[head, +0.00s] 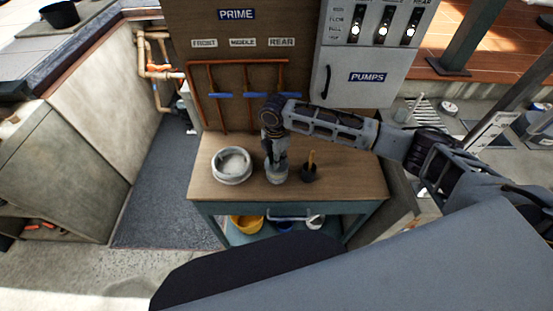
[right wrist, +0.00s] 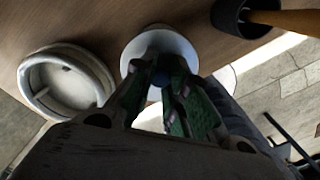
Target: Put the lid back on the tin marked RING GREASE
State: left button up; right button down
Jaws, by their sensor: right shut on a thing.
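My right gripper (head: 275,157) points down over a small pale round tin (head: 277,174) at the middle of the wooden bench top. In the right wrist view its two green-padded fingers (right wrist: 163,82) are shut on a small dark blue knob at the centre of a white round lid (right wrist: 143,48). The lid is seen from above and hides what is below it, so I cannot tell whether it touches the tin. No RING GREASE lettering is readable. My left gripper is not in view.
A wide white round dish (head: 232,178) stands left of the tin; it also shows in the right wrist view (right wrist: 68,80). A dark cup (head: 309,174) with a wooden-handled tool stands close on the right. The front bench top (head: 240,193) is clear.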

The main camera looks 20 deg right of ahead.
jog(key=shift+f, duration=0.55)
jog(key=shift+f+b, duration=0.35)
jog(key=shift+f, duration=0.55)
jog(key=shift+d+p, duration=0.1)
jog(key=shift+p, duration=0.9)
dwell(1.2)
jog(key=shift+f+p, duration=0.2)
jog(key=shift+p, duration=0.7)
dwell(1.9)
dwell(0.5)
jog(key=c, duration=1.3)
grip_release()
jog(key=shift+c, duration=0.2)
